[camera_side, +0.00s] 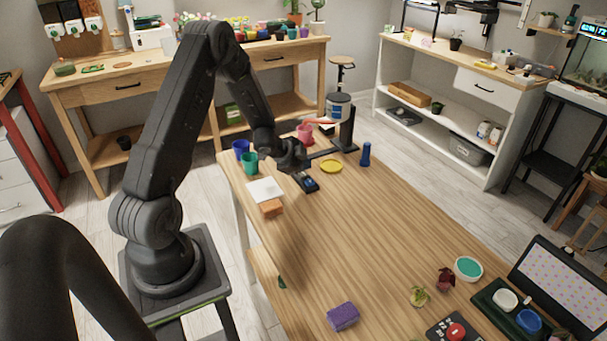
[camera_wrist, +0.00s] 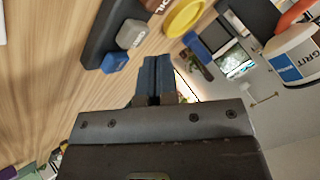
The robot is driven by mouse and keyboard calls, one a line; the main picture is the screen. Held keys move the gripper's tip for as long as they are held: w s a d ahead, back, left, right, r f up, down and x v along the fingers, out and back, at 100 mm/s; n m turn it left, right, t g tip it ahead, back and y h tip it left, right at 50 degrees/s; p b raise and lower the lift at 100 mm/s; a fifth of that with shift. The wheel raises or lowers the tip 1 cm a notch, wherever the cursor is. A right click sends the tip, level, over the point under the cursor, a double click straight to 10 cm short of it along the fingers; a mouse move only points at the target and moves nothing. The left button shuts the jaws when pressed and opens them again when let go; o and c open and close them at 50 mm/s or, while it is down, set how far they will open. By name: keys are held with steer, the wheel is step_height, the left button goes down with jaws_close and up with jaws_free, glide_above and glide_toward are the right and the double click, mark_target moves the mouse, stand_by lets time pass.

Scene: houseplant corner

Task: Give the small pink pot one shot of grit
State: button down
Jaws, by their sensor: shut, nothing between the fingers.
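The small pink pot (camera_side: 305,132) stands at the far end of the wooden table, beside the grit dispenser (camera_side: 339,108). Whether it is under the spout I cannot tell. The dispenser is a tub on a dark stand, with an orange-red lever (camera_side: 318,120) pointing left. In the wrist view the tub labelled GRIT (camera_wrist: 291,58) is at the right edge, with part of the orange lever (camera_wrist: 297,14) above it. My gripper (camera_wrist: 157,64) is shut and empty. In the side view my gripper (camera_side: 298,158) is low at the far left of the table, in front of the pink pot.
A blue pot (camera_side: 241,149) and green pot (camera_side: 250,163) stand left of my gripper. A black box with blue and grey tops (camera_side: 306,182) lies close by. A yellow saucer (camera_side: 331,166) and blue cylinder (camera_side: 366,154) are to the right. The table's middle is clear.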

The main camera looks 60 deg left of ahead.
mark_target(304, 175)
stand_by(0.7)
steer(key=shift+f, duration=0.4)
steer(key=shift+f, duration=0.55)
stand_by(0.5)
steer(key=shift+r, duration=0.95)
steer(key=shift+r, duration=2.55)
